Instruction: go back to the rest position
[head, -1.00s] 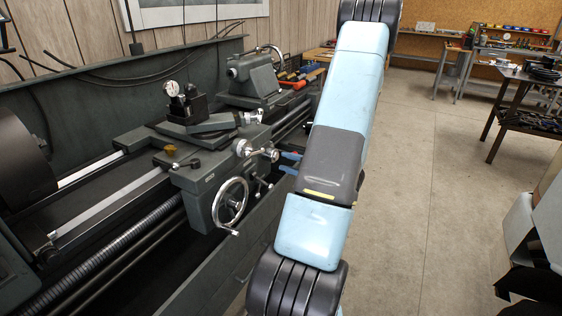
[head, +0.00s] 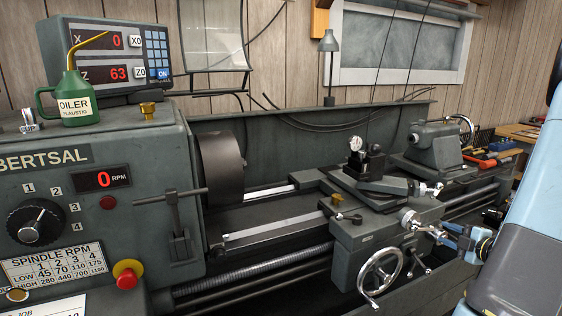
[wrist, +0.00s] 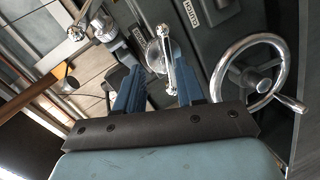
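My gripper (head: 458,235) is at the lathe's carriage (head: 375,235), at the right of the head view, near the carriage's small levers. In the wrist view my gripper (wrist: 156,62) shows two blue fingers standing apart. A chrome lever with ball ends (wrist: 168,75) appears in the gap between them. I see no finger pressed on it, and cannot tell how far beyond the fingertips it lies. My light blue arm (head: 525,215) fills the right edge of the head view.
The carriage handwheel (head: 380,272) stands just left of my gripper in the head view; its chrome rim (wrist: 245,75) is close on the right in the wrist view. The headstock (head: 90,200), carrying a green oiler (head: 75,100), is at left. The tailstock (head: 435,145) is behind.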

